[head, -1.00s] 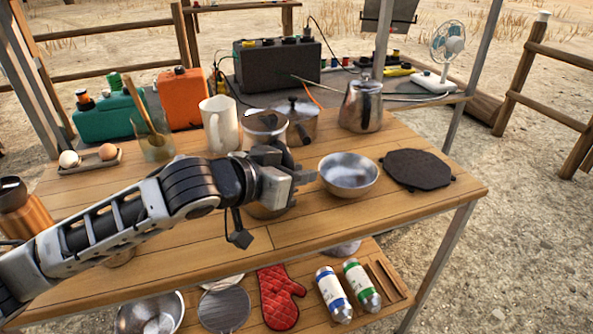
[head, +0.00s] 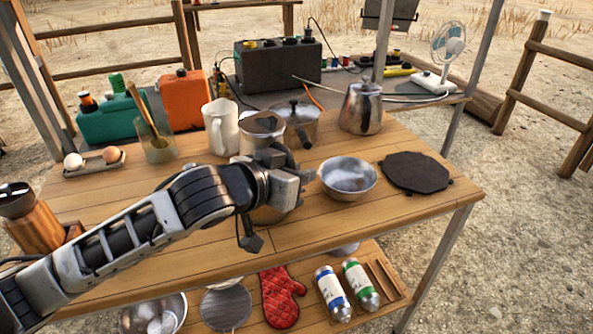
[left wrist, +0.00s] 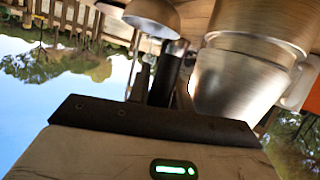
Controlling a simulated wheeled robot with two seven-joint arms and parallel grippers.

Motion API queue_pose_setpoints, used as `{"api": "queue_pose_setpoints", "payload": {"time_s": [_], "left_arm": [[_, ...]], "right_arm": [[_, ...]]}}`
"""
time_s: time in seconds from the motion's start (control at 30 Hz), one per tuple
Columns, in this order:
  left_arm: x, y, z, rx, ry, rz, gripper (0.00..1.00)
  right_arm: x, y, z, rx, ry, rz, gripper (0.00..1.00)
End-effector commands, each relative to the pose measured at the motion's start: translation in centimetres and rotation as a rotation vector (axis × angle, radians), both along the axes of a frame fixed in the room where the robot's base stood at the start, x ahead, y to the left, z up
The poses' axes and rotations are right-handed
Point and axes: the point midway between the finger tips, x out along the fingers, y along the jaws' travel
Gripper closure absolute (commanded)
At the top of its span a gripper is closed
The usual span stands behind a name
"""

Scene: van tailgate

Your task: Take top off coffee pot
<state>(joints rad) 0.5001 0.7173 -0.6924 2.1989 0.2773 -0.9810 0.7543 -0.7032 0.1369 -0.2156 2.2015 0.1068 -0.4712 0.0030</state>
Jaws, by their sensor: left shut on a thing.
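The coffee pot (head: 255,146) is a shiny metal vessel standing near the middle of the table, just behind my left gripper in the head view. Its rounded lower part (head: 272,214) shows below the gripper. In the left wrist view, its metal body (left wrist: 240,75) fills the upper right, with a narrow waist between two wider parts. My left gripper (head: 298,184) is shut on the black handle (left wrist: 168,78) beside the body. The gripper hides much of the pot in the head view, and I cannot tell whether its top is loose. My right gripper is not in view.
A metal bowl (head: 348,178) stands close to the right of the gripper. A white mug (head: 221,128), a lidded saucepan (head: 297,122) and a metal kettle (head: 361,110) stand behind. A black trivet (head: 416,172) lies further right. The table's front strip is bare.

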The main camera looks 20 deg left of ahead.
Motion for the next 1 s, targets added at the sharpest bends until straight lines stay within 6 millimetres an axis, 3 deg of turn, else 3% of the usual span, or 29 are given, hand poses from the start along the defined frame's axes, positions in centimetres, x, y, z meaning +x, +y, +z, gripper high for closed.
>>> {"api": "queue_pose_setpoints", "payload": {"time_s": [1.0], "left_arm": [[0.0, 0.0, 4.2, -0.001, -0.004, 0.000, 1.00]], "right_arm": [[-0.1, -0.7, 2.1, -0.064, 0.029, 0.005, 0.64]]}}
